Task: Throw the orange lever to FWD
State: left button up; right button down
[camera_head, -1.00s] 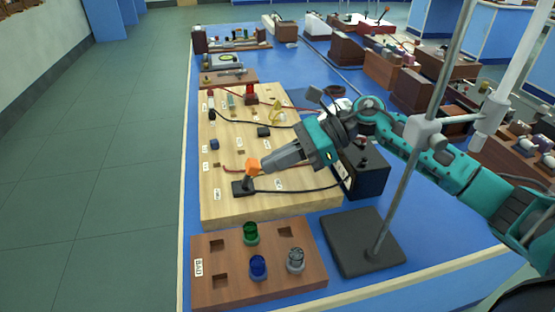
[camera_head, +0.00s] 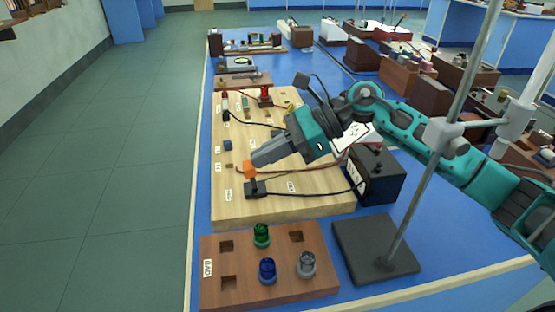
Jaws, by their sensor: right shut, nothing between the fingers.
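The orange lever's knob (camera_head: 250,169) stands just above its black base (camera_head: 257,189) on the light wooden board (camera_head: 325,205). It leans a little to the left of the base. My right gripper (camera_head: 256,161) is shut and empty. Its fingertips are at the top and right side of the orange knob, touching it or very close. Small white labels lie on the board left (camera_head: 228,194) and right (camera_head: 291,187) of the base, too small to read. My left gripper is not in view.
A black box (camera_head: 383,180) stands right of the board, wired to the lever base. A brown block (camera_head: 215,285) with green, blue and grey caps lies in front. A stand's dark foot (camera_head: 375,248) and upright pole are near my right arm.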

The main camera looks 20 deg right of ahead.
jog(key=shift+w+a+r, duration=0.1)
jog(key=shift+a, duration=0.35)
jog(key=shift+r+p, duration=0.3)
jog(key=shift+r, duration=0.55)
jog(key=v, duration=1.3)
jog(key=shift+b, duration=0.3)
jog(key=shift+f, duration=0.1)
